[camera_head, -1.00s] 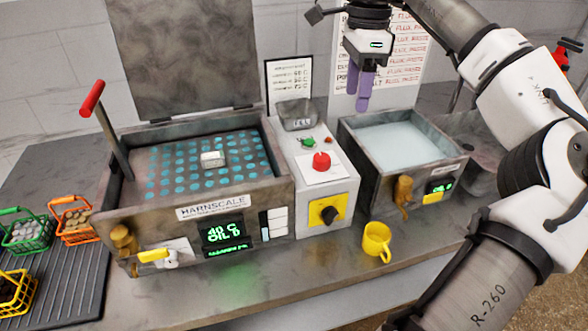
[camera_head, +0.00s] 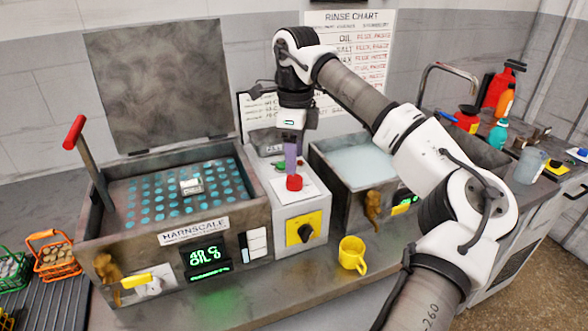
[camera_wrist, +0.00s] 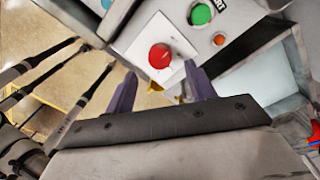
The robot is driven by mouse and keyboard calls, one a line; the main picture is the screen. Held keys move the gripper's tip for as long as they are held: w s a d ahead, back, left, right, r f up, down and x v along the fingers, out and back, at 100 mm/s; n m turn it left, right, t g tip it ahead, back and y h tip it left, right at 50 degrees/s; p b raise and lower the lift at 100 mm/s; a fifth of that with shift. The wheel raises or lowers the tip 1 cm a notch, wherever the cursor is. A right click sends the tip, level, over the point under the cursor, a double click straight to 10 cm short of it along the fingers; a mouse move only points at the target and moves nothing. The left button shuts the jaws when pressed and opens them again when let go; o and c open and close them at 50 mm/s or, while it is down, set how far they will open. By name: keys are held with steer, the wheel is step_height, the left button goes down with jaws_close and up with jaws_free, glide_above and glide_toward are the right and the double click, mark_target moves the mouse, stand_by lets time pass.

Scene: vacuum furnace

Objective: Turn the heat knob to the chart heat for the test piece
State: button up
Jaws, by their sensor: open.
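A black knob (camera_head: 304,232) sits on a yellow plate on the front of the grey control box (camera_head: 288,215); no label on it is readable. A red round control (camera_head: 294,182) sits on a white plate on the box top. My gripper (camera_head: 291,168) is open, pointing down just above and behind the red control. The wrist view shows the red control (camera_wrist: 159,56) beyond my purple fingers (camera_wrist: 160,90), with nothing between them. A small white block (camera_head: 191,185), perhaps the test piece, lies on the tank's blue-dotted grid. The tank display (camera_head: 206,259) appears to read 40 C, OIL. A small chart (camera_head: 250,103) behind the box is partly hidden by my arm.
A yellow mug (camera_head: 352,255) stands on the counter before the box. The rinse tank (camera_head: 345,200) stands right of the box. A red-handled lever (camera_head: 75,131) rises at the left tank. A rinse chart (camera_head: 350,20) hangs on the wall. The green button (camera_wrist: 201,14) is nearby.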

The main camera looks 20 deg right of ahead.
mark_target(294, 178)
steer(key=shift+s+a+f+p, duration=0.1)
steer(key=shift+f+p, duration=0.1)
steer(key=shift+f, duration=1)
steer(key=shift+s+f+p, duration=0.1)
steer(key=shift+f+p, duration=0.1)
steer(key=shift+f, duration=1)
steer(key=c, duration=1)
